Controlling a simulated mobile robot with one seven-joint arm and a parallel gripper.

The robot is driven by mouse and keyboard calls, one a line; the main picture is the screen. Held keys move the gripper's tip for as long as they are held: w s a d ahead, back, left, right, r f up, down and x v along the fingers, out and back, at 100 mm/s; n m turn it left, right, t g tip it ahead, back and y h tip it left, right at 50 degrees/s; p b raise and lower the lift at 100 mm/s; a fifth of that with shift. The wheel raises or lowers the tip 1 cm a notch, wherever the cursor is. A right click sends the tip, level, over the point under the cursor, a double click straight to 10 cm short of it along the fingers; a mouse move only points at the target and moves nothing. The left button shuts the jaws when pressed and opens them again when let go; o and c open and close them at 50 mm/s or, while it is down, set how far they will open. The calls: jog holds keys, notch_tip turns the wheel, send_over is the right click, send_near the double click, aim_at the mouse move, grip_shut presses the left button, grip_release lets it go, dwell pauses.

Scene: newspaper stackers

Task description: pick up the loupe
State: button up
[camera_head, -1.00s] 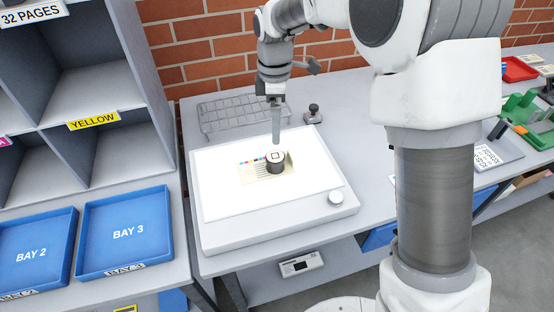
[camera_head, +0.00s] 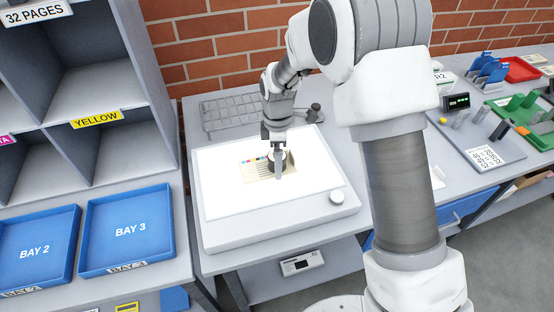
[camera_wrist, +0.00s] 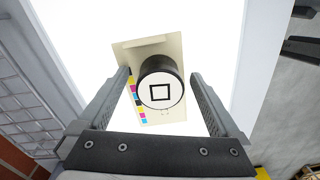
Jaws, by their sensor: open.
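The loupe (camera_wrist: 161,84) is a short dark cylinder with a white top bearing a black square. In the wrist view it stands on a cream printed sheet (camera_wrist: 150,48) with colour patches. My gripper (camera_wrist: 160,80) is open, with one finger on each side of the loupe and visible gaps to both. In the head view my gripper (camera_head: 278,174) is over the lit panel, and it mostly hides the loupe. The cream sheet lies on the glowing light table (camera_head: 225,235).
A knob (camera_head: 337,197) sits at the light table's front right corner. A wire rack (camera_head: 228,112) and a small dark object (camera_head: 314,112) are behind it. Blue trays (camera_head: 127,230) and grey shelves (camera_head: 80,80) stand left.

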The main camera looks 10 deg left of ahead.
jog(key=shift+r, duration=0.1)
grip_shut()
dwell(0.4)
